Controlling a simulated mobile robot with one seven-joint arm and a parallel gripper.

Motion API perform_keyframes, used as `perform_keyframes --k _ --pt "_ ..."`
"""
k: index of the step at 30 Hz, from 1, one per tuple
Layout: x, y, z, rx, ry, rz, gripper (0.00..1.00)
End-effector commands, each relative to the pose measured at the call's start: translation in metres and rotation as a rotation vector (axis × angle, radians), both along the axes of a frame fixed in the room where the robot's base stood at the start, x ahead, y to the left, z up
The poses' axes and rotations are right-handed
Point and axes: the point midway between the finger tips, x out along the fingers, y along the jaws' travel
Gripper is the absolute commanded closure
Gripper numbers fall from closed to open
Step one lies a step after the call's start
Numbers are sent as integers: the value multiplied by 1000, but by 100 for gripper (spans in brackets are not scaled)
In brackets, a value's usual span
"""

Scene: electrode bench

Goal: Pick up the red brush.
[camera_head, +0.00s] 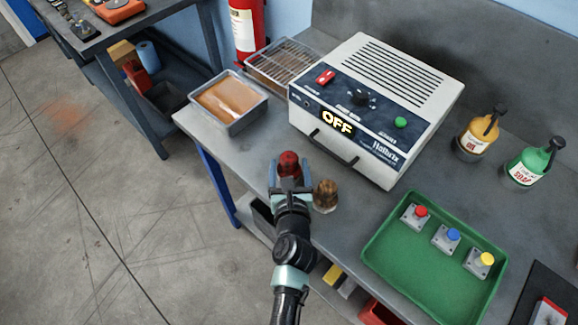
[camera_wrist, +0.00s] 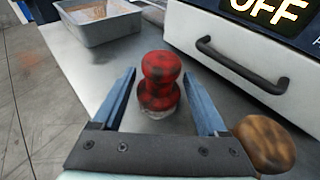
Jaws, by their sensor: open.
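The red brush (camera_wrist: 160,82) stands upright on the grey bench, with a round red, dark-smudged handle and pale bristles at its base. In the head view the red brush (camera_head: 289,164) is partly hidden behind my gripper. My gripper (camera_head: 288,172) is open, and in the wrist view its two blue fingers (camera_wrist: 162,85) reach forward on either side of the brush. A gap shows between each finger and the brush. Whether the fingers are level with the handle is hard to tell.
A brown wooden-handled brush (camera_head: 325,195) stands close to the right of my gripper. The oven marked OFF (camera_head: 375,105) is behind, with its dark handle (camera_wrist: 240,66) near. A metal tray (camera_head: 238,125) of brown liquid is behind left. A green tray (camera_head: 400,278) with several coloured buttons lies right.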

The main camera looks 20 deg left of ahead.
Motion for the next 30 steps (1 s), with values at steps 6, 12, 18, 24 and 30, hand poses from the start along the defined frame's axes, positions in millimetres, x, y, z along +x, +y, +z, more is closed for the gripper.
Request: perform_keyframes --k 6,12,18,24,30 --pt "11 6 -4 -1 1 1 24" --pt "11 5 -4 -1 1 0 28" --pt "11 5 -4 -1 1 0 64" --pt "11 5 -4 -1 1 0 100" --pt "11 5 -4 -1 0 0 100"
